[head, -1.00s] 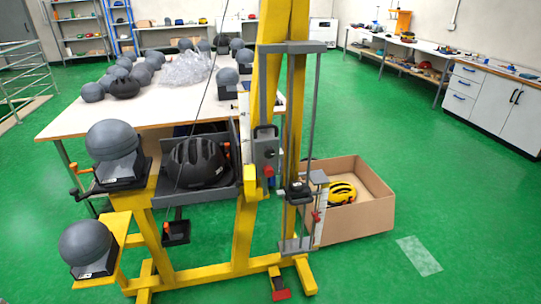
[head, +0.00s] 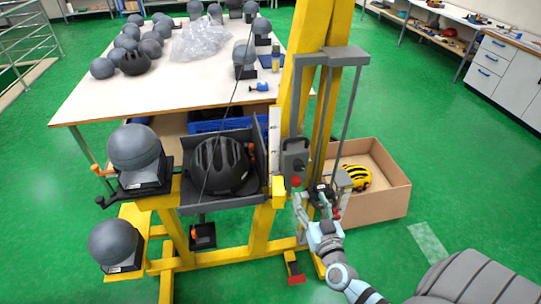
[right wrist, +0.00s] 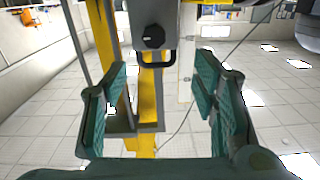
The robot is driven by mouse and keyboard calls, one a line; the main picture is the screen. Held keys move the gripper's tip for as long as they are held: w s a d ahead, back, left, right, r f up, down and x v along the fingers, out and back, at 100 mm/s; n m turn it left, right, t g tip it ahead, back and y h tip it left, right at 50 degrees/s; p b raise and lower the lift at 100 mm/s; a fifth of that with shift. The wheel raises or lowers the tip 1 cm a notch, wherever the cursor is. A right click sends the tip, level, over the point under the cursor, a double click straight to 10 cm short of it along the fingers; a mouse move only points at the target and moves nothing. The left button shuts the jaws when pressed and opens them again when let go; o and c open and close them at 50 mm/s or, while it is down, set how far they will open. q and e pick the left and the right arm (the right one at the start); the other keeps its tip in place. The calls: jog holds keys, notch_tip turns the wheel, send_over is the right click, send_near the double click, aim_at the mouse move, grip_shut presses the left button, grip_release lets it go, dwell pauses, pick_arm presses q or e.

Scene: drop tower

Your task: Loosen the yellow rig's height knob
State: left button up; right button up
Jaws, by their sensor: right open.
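The yellow rig (head: 262,225) stands before me, with a grey box (head: 294,152) on its upright. The box carries a black knob and a red button (head: 295,182). In the right wrist view the black knob (right wrist: 152,38) shows on the grey box, beside a dark loop handle (right wrist: 155,60). I cannot tell whether this is the height knob. My right gripper (head: 312,200) is below the box, near the rail carriage. In its wrist view the jaws (right wrist: 168,100) are wide apart and empty, with the knob beyond the tips. My left gripper is out of view.
A black helmet (head: 221,165) sits in the rig's grey tray. Grey headforms (head: 134,148) rest on yellow side shelves. A cardboard box (head: 375,205) with a yellow helmet (head: 356,178) stands behind right. A table (head: 150,85) is behind. Green floor is open at right.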

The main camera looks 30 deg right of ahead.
jog(key=b, duration=0.2)
send_near(300, 168)
jog(key=w, duration=0.2)
jog(key=x, duration=0.2)
jog(key=b+x, duration=0.1)
jog(key=x, duration=0.1)
jog(key=b+x, duration=0.1)
jog(key=x, duration=0.2)
jog(key=shift+d+f, duration=0.2)
jog(key=shift+f, duration=0.1)
jog(key=shift+w+d+r, duration=0.1)
jog(key=shift+w+d, duration=0.05)
jog(key=shift+w, duration=0.1)
jog(key=shift+s+d+r, duration=0.1)
jog(key=shift+r, duration=0.15)
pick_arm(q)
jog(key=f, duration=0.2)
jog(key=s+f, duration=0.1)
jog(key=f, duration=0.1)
pick_arm(e)
jog(key=c, duration=1.2)
